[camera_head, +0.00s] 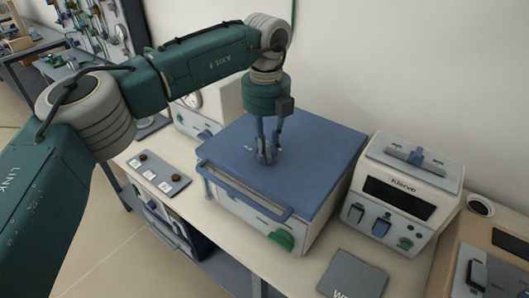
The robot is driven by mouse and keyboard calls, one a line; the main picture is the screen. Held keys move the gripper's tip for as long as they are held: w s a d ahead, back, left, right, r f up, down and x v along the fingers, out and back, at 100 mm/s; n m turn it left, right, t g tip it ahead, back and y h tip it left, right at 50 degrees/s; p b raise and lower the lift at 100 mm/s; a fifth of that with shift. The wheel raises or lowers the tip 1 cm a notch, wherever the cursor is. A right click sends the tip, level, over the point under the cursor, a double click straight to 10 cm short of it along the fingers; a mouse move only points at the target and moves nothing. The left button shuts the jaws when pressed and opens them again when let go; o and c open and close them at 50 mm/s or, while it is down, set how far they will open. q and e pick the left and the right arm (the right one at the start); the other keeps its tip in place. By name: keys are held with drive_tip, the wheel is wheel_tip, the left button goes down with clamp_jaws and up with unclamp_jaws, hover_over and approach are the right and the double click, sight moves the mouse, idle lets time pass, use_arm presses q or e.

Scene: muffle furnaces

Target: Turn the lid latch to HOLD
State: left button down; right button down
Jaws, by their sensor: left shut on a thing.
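A pale box-shaped furnace with a wide blue lid (315,160) stands in the middle of the bench. The lid looks closed and has a blue bar handle (245,192) along its front edge. My left gripper (266,154) points down onto the top of the lid, left of its middle. Its fingers are shut on a small grey part there, apparently the lid latch, mostly hidden by the fingers. I cannot read the latch's position or any HOLD mark. A green knob (282,241) sits on the furnace's lower front. My right gripper is not in view.
A white device (405,190) with a dark display stands to the right of the furnace. A grey plate (160,175) with small brown knobs lies to the left. A dark grey mat (352,277) lies in front. Another instrument (190,112) with a dial stands behind my arm.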

use_arm(q)
drive_tip(key=n, duration=0.1)
drive_tip(key=n+b, duration=0.1)
drive_tip(key=n, duration=0.1)
drive_tip(key=n+b, duration=0.1)
drive_tip(key=shift+d+n, duration=0.3)
drive_tip(key=n+b, duration=0.1)
drive_tip(key=n, duration=0.3)
drive_tip(key=shift+w+d+n+b, duration=0.1)
drive_tip(key=shift+d+n+b, duration=0.1)
drive_tip(key=shift+n+b, duration=0.15)
drive_tip(key=shift+r, duration=0.1)
drive_tip(key=c, duration=1.6)
unclamp_jaws()
drive_tip(key=shift+o, duration=0.2)
wheel_tip(320, 180, up, 12)
